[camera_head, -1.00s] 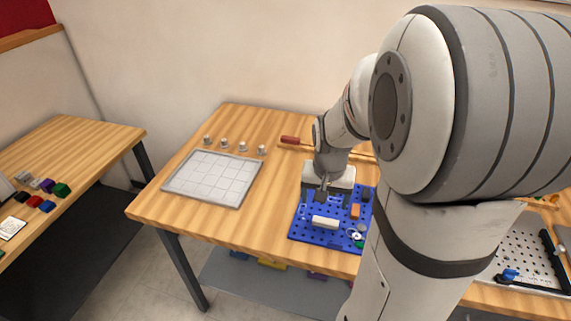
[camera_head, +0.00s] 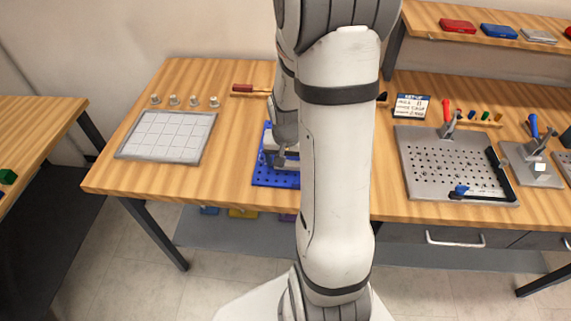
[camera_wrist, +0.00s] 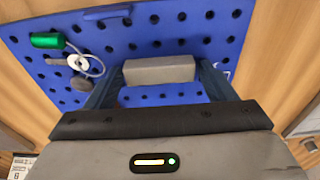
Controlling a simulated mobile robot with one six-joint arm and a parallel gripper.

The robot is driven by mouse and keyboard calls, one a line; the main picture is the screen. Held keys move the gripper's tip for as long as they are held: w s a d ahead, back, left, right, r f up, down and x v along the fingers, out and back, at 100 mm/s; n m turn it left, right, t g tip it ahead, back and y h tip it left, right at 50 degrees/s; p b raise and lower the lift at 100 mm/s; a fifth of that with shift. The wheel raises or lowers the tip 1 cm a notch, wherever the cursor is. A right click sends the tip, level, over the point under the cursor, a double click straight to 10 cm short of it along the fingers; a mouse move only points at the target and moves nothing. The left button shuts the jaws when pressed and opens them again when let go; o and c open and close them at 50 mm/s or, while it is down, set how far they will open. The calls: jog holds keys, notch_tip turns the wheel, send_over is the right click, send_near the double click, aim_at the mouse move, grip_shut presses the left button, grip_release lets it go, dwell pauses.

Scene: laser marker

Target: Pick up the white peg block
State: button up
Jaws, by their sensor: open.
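The white peg block (camera_wrist: 158,72), greyish in shadow, lies on the blue perforated board (camera_wrist: 190,25) in the wrist view. My gripper (camera_wrist: 161,69) is open, with one finger at each end of the block. The fingertips are close to its ends; I cannot tell whether they touch. In the head view my gripper (camera_head: 285,160) is low over the blue board (camera_head: 272,180). My arm hides much of the board there, and I cannot make out the block clearly.
A green cylinder (camera_wrist: 47,40) and a white ring with a thin cable (camera_wrist: 78,62) sit on the board near my left finger. A pale gridded tray (camera_head: 168,135) lies to the left. A grey perforated plate (camera_head: 450,165) stands to the right.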

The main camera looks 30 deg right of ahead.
aim_at(287, 163)
jog(key=c, duration=0.7)
jog(key=shift+c, duration=0.2)
notch_tip(287, 163, up, 10)
dwell(0.3)
